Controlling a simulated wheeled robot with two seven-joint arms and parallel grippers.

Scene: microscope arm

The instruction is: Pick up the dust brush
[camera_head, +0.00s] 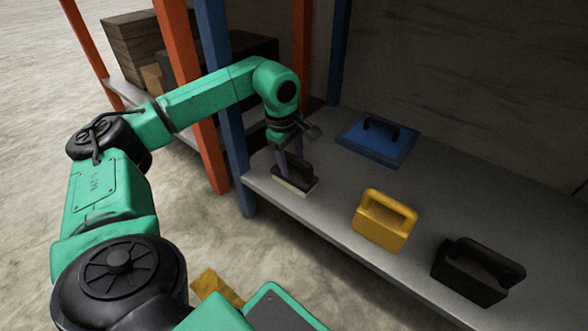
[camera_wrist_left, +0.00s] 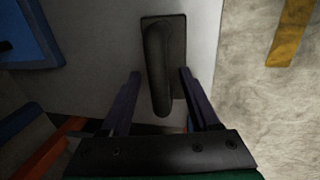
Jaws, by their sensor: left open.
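The dust brush (camera_head: 293,183) appears to be the dark-handled block with a pale lower part, standing on the grey shelf near its front left. In the left wrist view its dark handle and block (camera_wrist_left: 177,55) are seen from above. My left gripper (camera_head: 290,165) is just above it, pointing down. In the wrist view the open fingers (camera_wrist_left: 160,74) are on either side of the handle, with gaps visible and no clear contact. The fingers hide part of the brush in the head view. My right gripper is not in view.
A blue flat tool (camera_head: 378,138) lies behind on the shelf. A yellow handled block (camera_head: 384,222) and a black handled block (camera_head: 478,272) stand to the right. Blue (camera_head: 222,90) and orange (camera_head: 190,95) posts rise close to my left arm. Boxes (camera_head: 135,45) sit on the shelf beyond.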

